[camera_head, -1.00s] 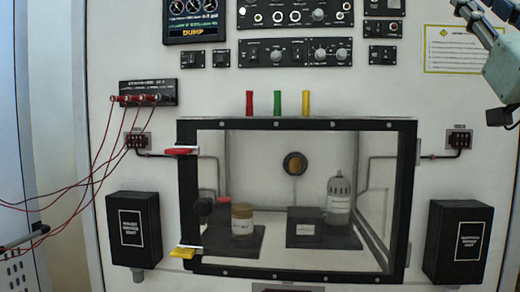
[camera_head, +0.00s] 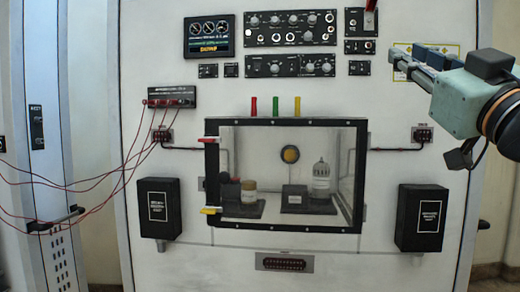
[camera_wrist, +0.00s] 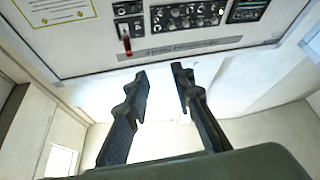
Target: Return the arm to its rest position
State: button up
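My arm enters the head view from the right. Its gripper (camera_head: 402,62) is raised in front of the upper right of the white panel, beside the yellow-edged notice. In the wrist view the two dark fingers of my gripper (camera_wrist: 160,72) are apart with nothing between them. The wrist view looks past them at the panel top, the ceiling and the walls. A red-handled switch (camera_wrist: 126,42) shows near the fingers in that view, apart from them.
The white panel (camera_head: 390,155) holds a black-framed glass chamber (camera_head: 290,229) with containers inside. Black boxes (camera_head: 158,208) (camera_head: 423,218) hang on both sides. Red cables (camera_head: 90,185) run left from a connector block. A tall cabinet (camera_head: 40,160) stands at the left. Space before the panel looks clear.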

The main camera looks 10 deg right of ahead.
jog(key=w+a+f+g, duration=0.1)
jog(key=a+f+g, duration=0.1)
jog(key=f, duration=0.4)
jog(key=w+a+f+g, duration=0.1)
jog(key=a+f+g, duration=0.1)
jog(key=f, duration=0.3)
jog(key=w+a+f+g+y, duration=0.1)
jog(key=w+a+f+g, duration=0.1)
jog(key=a+f, duration=0.2)
jog(key=shift+a+f, duration=0.15)
jog(key=shift+f, duration=0.5)
jog(key=shift+a+f, duration=0.15)
jog(key=shift+f, duration=0.5)
jog(key=s+a+f+m+g, duration=0.15)
jog(key=s+f+g, duration=0.3)
jog(key=f, duration=0.65)
jog(key=s+a+f+m+g+h, duration=0.1)
jog(key=s+a+f+g, duration=0.3)
jog(key=f, duration=0.8)
jog(key=s+a+f+m+g, duration=0.15)
jog(key=s+f+g, duration=0.35)
jog(key=f, duration=0.6)
notch_tip(320, 180, up, 29)
jog(key=p, duration=2.8)
jog(key=shift+w+a+n+t, duration=0.15)
jog(key=shift+w+n+t, duration=0.25)
jog(key=shift+t, duration=0.05)
